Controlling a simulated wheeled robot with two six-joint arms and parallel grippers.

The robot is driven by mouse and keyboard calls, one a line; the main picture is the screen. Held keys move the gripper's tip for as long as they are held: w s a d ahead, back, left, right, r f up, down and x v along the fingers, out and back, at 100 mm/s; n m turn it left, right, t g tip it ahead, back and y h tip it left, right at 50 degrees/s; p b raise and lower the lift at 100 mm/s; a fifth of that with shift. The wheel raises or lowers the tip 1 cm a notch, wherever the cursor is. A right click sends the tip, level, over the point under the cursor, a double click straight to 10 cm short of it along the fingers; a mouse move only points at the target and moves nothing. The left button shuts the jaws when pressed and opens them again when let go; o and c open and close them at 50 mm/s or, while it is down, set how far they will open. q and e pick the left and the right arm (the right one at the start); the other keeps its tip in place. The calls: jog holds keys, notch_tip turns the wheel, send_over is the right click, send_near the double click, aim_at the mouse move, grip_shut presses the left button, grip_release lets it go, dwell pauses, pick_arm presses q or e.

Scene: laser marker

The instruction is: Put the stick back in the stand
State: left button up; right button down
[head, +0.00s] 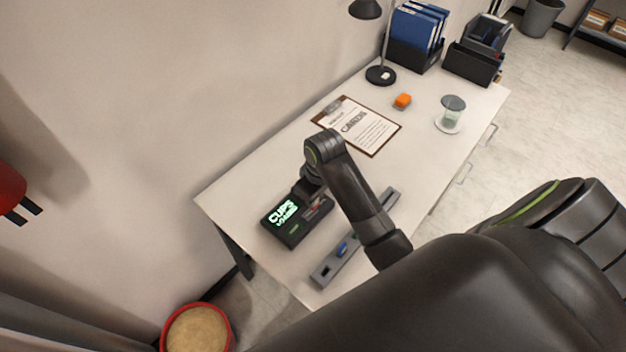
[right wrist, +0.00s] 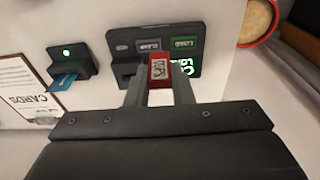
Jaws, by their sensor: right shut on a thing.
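My right gripper (right wrist: 160,90) is shut on a small red stick (right wrist: 160,70) with a printed label. The stick is in front of or against the black marker box (right wrist: 200,40); I cannot tell whether its end is in the box. The box also shows in the head view (head: 296,238), with a lit green screen. The grey bar-shaped stand (head: 322,275) lies along the table's front, partly hidden behind my right arm. It holds a blue stick (head: 342,249). My left gripper is not in view.
A small black dock (right wrist: 75,60) with a green light and blue card is left of the box.

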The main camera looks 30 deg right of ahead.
jog(key=shift+s+a, duration=0.1)
jog(key=shift+s, duration=0.15)
jog(key=shift+s+a+r+p, duration=0.1)
jog(key=shift+s+p, duration=0.2)
jog(key=shift+p, duration=0.1)
jog(key=s+a+p, duration=0.3)
jog(key=s+p, duration=0.3)
jog(key=s, duration=0.5)
jog(key=shift+s+a, duration=0.3)
jog(key=shift+a, duration=0.05)
notch_tip(320, 180, down, 9)
jog(key=b, duration=0.3)
dwell(1.1)
